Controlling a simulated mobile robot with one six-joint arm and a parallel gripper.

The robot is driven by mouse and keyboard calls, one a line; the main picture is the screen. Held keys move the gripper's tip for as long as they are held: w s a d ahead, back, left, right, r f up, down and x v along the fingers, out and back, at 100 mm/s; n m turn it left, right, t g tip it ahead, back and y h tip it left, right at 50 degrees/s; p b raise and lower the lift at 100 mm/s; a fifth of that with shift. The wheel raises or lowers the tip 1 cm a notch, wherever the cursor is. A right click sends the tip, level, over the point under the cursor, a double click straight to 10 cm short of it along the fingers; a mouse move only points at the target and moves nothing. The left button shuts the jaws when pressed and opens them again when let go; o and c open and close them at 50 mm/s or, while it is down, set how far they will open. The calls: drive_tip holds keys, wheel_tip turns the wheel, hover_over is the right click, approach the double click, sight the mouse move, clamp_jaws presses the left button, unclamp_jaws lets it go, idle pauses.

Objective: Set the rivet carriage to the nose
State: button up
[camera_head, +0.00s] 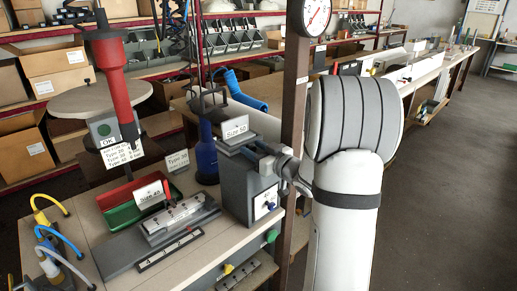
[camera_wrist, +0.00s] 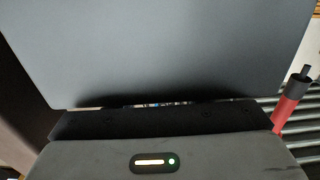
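A silver metal block with a row of holes (camera_head: 180,217) sits on a dark rail on the bench, beside a "Size 45" sign; it may be the rivet carriage. A red hand tool with a black tip (camera_head: 114,80) hangs point down at left; I cannot tell which part is the nose. My gripper (camera_head: 273,164) is at the upper right side of a dark grey box (camera_head: 237,190), near its "Size 50" sign. In the wrist view a flat grey surface (camera_wrist: 160,50) fills most of the picture, very close. The fingertips are hidden, so their opening does not show.
Coloured hoses (camera_head: 50,240) rise at the front left. An upright post with a gauge (camera_head: 294,110) stands close to my arm. The floor at right is clear.

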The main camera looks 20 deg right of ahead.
drive_tip(key=shift+f, duration=0.1)
drive_tip(key=shift+s+d, duration=0.15)
drive_tip(key=shift+s, duration=0.2)
drive_tip(key=v, duration=0.7)
drive_tip(key=shift+b, duration=0.4)
